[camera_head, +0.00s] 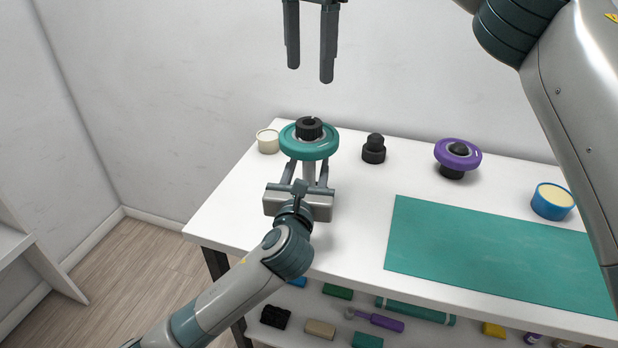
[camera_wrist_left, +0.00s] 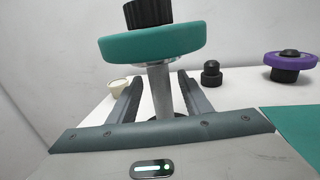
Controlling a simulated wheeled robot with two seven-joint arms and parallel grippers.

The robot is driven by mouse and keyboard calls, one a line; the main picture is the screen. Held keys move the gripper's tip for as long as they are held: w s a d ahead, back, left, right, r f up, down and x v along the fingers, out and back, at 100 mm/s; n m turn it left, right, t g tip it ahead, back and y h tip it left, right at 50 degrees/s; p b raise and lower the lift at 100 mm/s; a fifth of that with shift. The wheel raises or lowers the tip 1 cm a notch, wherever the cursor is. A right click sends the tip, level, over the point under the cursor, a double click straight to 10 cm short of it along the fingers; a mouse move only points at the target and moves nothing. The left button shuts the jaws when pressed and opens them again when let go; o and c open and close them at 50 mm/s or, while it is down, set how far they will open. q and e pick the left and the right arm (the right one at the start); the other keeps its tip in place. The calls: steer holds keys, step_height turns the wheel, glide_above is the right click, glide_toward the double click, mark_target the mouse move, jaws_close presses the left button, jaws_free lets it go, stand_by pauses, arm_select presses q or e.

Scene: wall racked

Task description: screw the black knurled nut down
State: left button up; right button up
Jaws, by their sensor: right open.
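The black knurled nut (camera_head: 309,130) sits on top of a teal ring-shaped wheel (camera_head: 324,150), with a dark hole in its top. The nut (camera_wrist_left: 149,13) also shows in the left wrist view, its top near the frame edge. The wheel (camera_wrist_left: 155,42) rests on a grey post (camera_wrist_left: 160,92) standing on the table. My left gripper (camera_head: 307,168) is low, under the wheel, one finger on each side of the post, with gaps visible; the fingertips are partly hidden. My right gripper (camera_head: 310,75) is open and empty, pointing down above the nut, well clear of it.
A cream cup (camera_head: 267,141) stands left of the wheel. A black knob-like piece (camera_head: 374,150) and a purple ring on a black base (camera_head: 458,155) stand to the right. A blue tub (camera_head: 552,202) and a green mat (camera_head: 480,250) lie further right. A shelf below holds several items.

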arm_select(q)
steer(key=shift+s, duration=0.1)
steer(key=s+a, duration=0.2)
steer(key=s, duration=1.5)
steer(key=shift+a, duration=0.3)
